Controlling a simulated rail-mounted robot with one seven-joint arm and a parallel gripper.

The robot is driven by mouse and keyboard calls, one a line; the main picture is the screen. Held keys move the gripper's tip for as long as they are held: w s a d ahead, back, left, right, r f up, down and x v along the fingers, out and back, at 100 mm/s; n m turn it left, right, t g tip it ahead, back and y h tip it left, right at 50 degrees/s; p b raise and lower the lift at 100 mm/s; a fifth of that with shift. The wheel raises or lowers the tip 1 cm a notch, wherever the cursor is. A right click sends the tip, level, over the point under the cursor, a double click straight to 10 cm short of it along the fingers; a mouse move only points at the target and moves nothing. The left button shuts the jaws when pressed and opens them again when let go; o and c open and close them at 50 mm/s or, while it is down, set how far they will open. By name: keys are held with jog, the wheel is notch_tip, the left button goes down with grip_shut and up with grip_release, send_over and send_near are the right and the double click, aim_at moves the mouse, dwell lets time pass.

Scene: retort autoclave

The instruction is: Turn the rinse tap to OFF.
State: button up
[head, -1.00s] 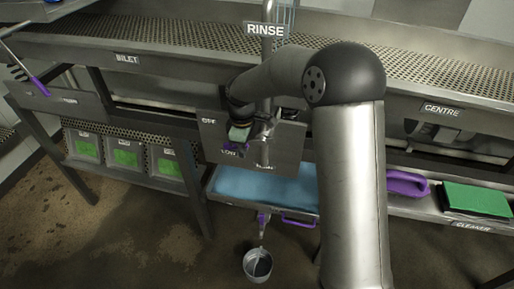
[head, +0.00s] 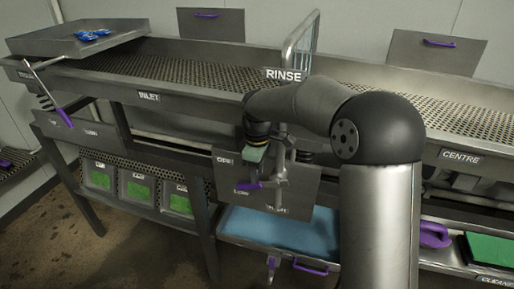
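The rinse tap is a grey metal pipe fitting (head: 280,180) in front of a grey plate (head: 305,185), below the RINSE sign (head: 286,75). The plate carries an OFF label (head: 223,160) at upper left, a LOW label (head: 241,192) below it and another label, hard to read, at lower right. The tap's purple lever (head: 248,186) points left, close to the LOW label. My gripper (head: 255,155) is just above the lever, right of OFF, apparently clear of it. Its fingers are too small to tell whether open or shut.
A blue-filled tray (head: 280,228) with a purple handle sits below the plate. A perforated conveyor bed (head: 190,75) runs above and behind the tap. Bins with green fronts (head: 138,188) stand at left. A purple object (head: 434,235) and a green pad (head: 492,250) lie at right.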

notch_tip(320, 180, up, 10)
dwell(0.3)
